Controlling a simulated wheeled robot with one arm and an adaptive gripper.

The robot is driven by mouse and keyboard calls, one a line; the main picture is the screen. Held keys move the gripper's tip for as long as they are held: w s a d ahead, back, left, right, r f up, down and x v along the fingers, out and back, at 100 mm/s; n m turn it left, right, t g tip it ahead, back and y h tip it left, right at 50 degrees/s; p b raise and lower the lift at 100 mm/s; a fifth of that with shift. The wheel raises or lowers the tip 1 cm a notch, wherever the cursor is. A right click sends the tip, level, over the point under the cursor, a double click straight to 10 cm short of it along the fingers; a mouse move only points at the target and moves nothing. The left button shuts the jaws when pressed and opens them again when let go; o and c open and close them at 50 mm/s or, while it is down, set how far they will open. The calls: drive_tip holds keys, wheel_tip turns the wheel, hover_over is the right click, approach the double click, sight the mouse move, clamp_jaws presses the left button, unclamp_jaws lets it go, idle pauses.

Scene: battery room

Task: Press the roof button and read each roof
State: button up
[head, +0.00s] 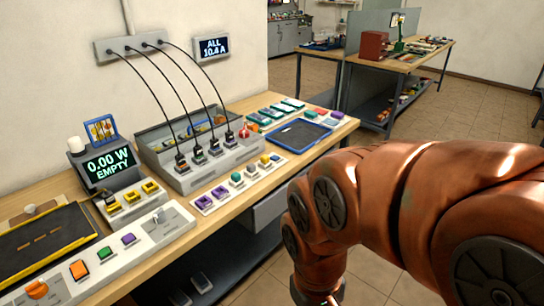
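A white control strip (150,240) at the lower left of the bench carries an orange knob (37,288), an orange button (78,269), a green button (104,253) and a purple button (128,239). I cannot tell which button is the roof button. A display (108,163) reads "0.00 W EMPTY". Small coloured and dark plates (277,110) lie in rows at the back of the bench; I cannot tell whether they are the roofs. My arm reaches down at the right, apart from the bench items. My gripper is below the picture's lower edge.
A grey box (180,182) holds several plugs with black cables running to a wall socket strip (130,43). A wall display (213,47) reads "ALL 10.4 A". A black pad (45,237), a strip of coloured blocks (219,191) and a blue-rimmed tray (326,131) are on the bench.

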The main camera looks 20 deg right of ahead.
clamp_jaws()
idle(1.3)
